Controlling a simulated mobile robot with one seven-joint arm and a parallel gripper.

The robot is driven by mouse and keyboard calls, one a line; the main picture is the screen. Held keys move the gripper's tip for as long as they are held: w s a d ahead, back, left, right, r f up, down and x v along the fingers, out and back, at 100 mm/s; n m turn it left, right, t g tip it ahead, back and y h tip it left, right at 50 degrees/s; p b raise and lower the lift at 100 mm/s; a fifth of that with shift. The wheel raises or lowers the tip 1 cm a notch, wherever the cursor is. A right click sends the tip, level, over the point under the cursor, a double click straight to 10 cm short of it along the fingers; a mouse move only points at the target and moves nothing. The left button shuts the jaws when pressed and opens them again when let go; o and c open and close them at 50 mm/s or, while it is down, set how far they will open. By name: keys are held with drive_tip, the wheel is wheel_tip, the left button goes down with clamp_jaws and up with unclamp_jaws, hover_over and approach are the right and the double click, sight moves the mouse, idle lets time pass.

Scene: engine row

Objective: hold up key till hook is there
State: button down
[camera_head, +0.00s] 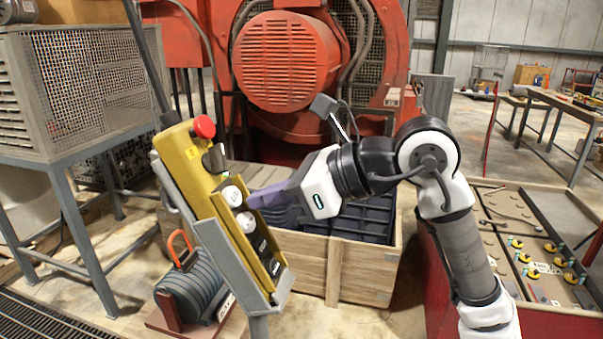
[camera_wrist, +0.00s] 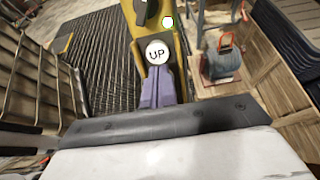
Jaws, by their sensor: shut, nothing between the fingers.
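A yellow control pendant (camera_head: 194,160) leans on a grey stand. It has a red mushroom button (camera_head: 204,126), a dark knob (camera_head: 213,158), two white buttons and dark ones below. The upper white button (camera_head: 231,195) appears to be the one marked UP (camera_wrist: 157,53) in the wrist view. My gripper (camera_head: 252,201) is shut and empty, its purple fingers pointing at the pendant. In the wrist view the fingertips (camera_wrist: 157,72) meet the lower edge of the UP button. I cannot tell whether they press it. I cannot make out a hook.
A grey ribbed motor (camera_head: 190,290) with an orange loop sits on a base below the pendant. A wooden crate (camera_head: 333,270) with dark contents stands behind my gripper. A wire-mesh cage (camera_head: 85,88) is at left, a red machine (camera_head: 287,62) behind, a parts bench (camera_head: 535,250) at right.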

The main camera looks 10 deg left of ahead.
drive_tip(key=shift+x, duration=0.85)
drive_tip(key=shift+f, duration=0.1)
